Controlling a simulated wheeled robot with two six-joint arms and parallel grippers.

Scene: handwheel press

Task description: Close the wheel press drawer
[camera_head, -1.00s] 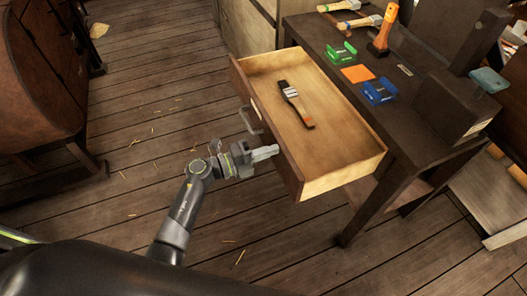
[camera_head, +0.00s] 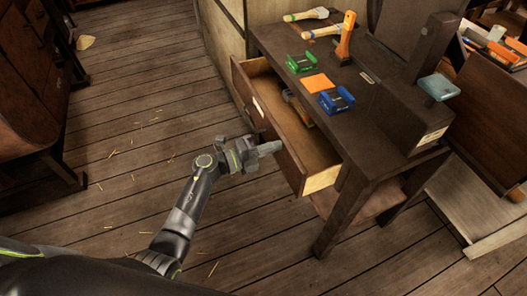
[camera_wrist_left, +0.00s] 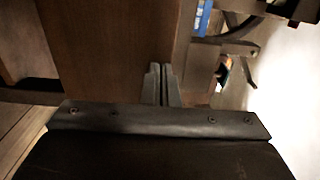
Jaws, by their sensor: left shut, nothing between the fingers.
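The wheel press drawer (camera_head: 268,122) is partly open, sticking out of the dark wooden table (camera_head: 385,132). Its front panel faces left, with a handle (camera_head: 256,113) near the middle. A brush (camera_head: 298,110) lies inside, partly hidden under the tabletop. My right gripper is not in view.
On the tabletop are a green item (camera_head: 303,62), an orange square (camera_head: 317,83), a blue item (camera_head: 336,100) and several wooden-handled tools. A brown cabinet (camera_head: 30,90) stands at the left.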

